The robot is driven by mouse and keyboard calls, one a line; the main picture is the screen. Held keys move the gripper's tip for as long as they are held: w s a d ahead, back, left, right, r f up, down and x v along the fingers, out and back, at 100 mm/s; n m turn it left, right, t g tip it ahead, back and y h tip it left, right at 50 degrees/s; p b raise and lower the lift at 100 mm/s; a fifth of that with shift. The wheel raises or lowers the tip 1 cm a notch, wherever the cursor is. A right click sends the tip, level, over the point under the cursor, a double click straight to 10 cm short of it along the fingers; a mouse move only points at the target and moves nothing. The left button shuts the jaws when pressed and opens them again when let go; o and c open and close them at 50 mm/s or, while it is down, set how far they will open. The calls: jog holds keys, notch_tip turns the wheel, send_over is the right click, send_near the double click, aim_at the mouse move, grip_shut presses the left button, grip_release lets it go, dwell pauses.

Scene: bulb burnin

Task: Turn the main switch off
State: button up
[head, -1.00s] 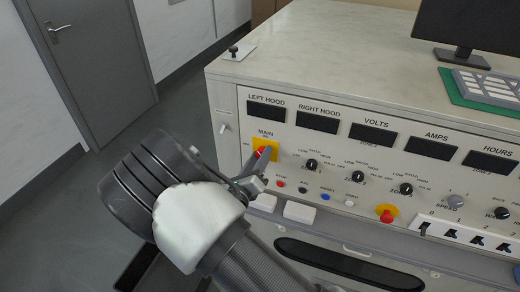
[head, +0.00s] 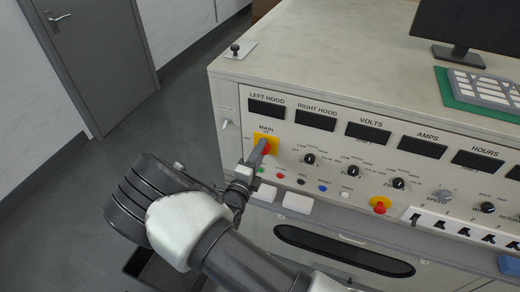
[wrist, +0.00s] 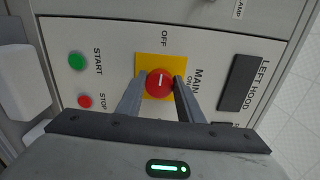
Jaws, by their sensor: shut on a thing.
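The main switch is a red round knob (wrist: 160,84) on a yellow plate (wrist: 146,66) at the panel's left end. It also shows in the head view (head: 266,148), partly hidden by my fingers. In the wrist view, a white line on the knob points up toward the "OFF" label; "ON" is to the right. My gripper (wrist: 159,85) is shut on the knob, one finger on each side. In the head view my gripper (head: 260,151) reaches it from below.
Green START (wrist: 77,62) and red STOP (wrist: 85,101) buttons sit close beside the switch. Dark displays (head: 267,108) line the panel above, and more knobs (head: 309,159) lie to the right. Open floor (head: 150,125) is left of the cabinet.

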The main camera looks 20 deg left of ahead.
jog(key=shift+n, duration=0.5)
jog(key=o, duration=1.1)
jog(key=shift+c, duration=0.2)
jog(key=shift+s, duration=0.15)
jog(key=s+a, duration=0.1)
jog(key=s, duration=1.6)
jog(key=shift+a, duration=0.15)
